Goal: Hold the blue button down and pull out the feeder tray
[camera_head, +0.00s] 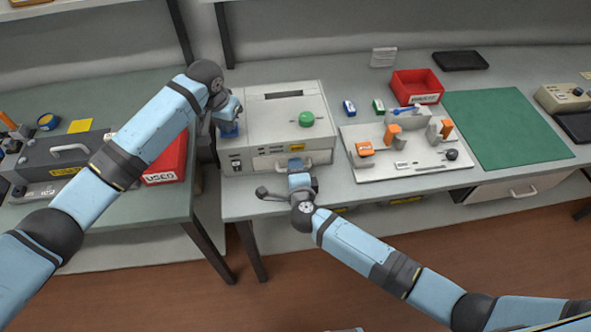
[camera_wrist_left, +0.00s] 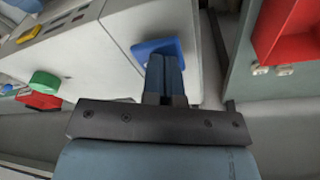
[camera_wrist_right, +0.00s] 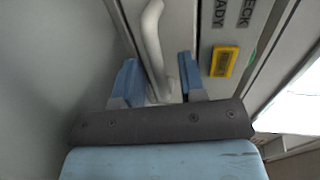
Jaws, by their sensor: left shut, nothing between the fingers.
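The white feeder machine (camera_head: 262,112) stands at the left end of the long bench. The blue button (camera_wrist_left: 158,47) is a blue plate on the machine's side; it also shows in the head view (camera_head: 229,130). My left gripper (camera_wrist_left: 166,60) is shut and empty, its fingertips at the button and seemingly touching it; how far it is pressed I cannot tell. My right gripper (camera_wrist_right: 157,72) is open at the feeder tray's front, its fingers apart on either side of the white handle (camera_wrist_right: 153,40). In the head view my right gripper (camera_head: 297,165) partly covers the tray front.
A green knob (camera_head: 306,119) sits on top of the machine. A white board with orange parts (camera_head: 410,165) lies to the right, and a red bin (camera_head: 417,86) behind it. A red box (camera_head: 167,160) stands on the left table. The green mat (camera_head: 505,128) is clear.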

